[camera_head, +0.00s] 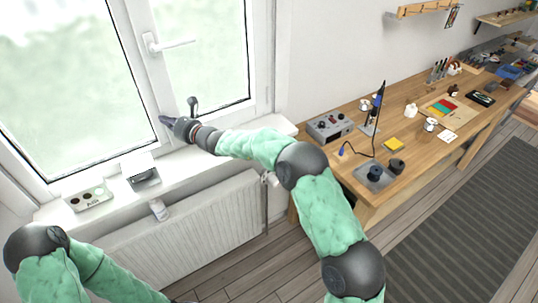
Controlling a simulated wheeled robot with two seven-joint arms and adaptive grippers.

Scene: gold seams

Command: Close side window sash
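The window has a wide left pane (60,80) and a narrower right sash (205,50), both in white frames. I cannot tell whether the right sash stands slightly ajar. My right gripper (178,111) is at the lower part of the right sash, above the sill. Its dark fingers look spread apart, with nothing visible between them. Whether they touch the frame is unclear. My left arm enters at the lower left, and its gripper is outside the picture.
The white sill (190,160) carries a tray with round cups (90,198) and a small dark-and-white box (142,173). A wooden workbench (375,150) full of tools stands right.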

